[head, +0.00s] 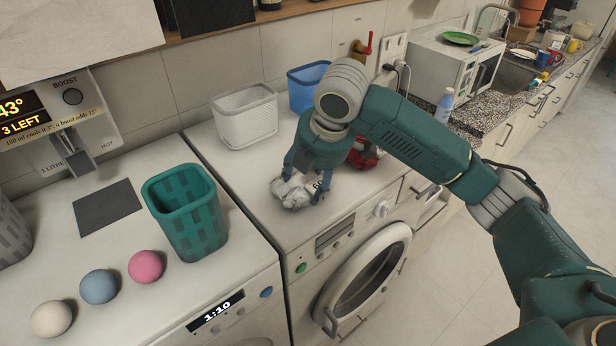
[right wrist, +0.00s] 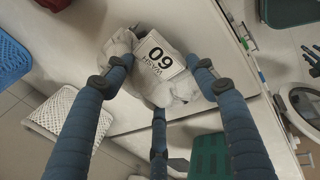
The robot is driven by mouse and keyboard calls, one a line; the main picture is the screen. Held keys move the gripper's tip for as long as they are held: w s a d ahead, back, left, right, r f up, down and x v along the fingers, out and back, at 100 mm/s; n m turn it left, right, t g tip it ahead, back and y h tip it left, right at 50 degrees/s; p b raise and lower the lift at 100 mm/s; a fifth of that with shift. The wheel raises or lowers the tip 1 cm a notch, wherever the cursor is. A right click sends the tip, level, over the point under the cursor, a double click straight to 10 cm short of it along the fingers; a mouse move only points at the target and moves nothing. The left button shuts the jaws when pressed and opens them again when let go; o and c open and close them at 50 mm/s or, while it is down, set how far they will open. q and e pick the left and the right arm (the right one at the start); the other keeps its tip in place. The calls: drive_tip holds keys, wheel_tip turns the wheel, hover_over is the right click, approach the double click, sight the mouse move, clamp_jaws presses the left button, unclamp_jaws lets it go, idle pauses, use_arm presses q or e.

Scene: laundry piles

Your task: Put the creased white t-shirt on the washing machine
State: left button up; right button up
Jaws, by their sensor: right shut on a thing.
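The creased white t-shirt (head: 290,194) is a small crumpled bundle at the front of the washing machine (head: 257,208) top. My right gripper (head: 305,188) points down over it, with its fingers shut around it. The washing machine has a round front door (head: 365,278). My left gripper is not in view.
A white basket (head: 245,116) and a blue basket (head: 306,88) stand at the back of the machine top. A red bundle (head: 366,156) lies right of the gripper. A teal basket (head: 187,212) and several coloured balls (head: 146,266) stand on the left machine.

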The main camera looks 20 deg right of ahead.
drive_tip(key=o, duration=1.3)
drive_tip(key=shift+s+f, duration=0.1)
drive_tip(key=shift+o, duration=1.2)
drive_tip(key=b+v, duration=0.3)
drive_tip(key=v, duration=0.9)
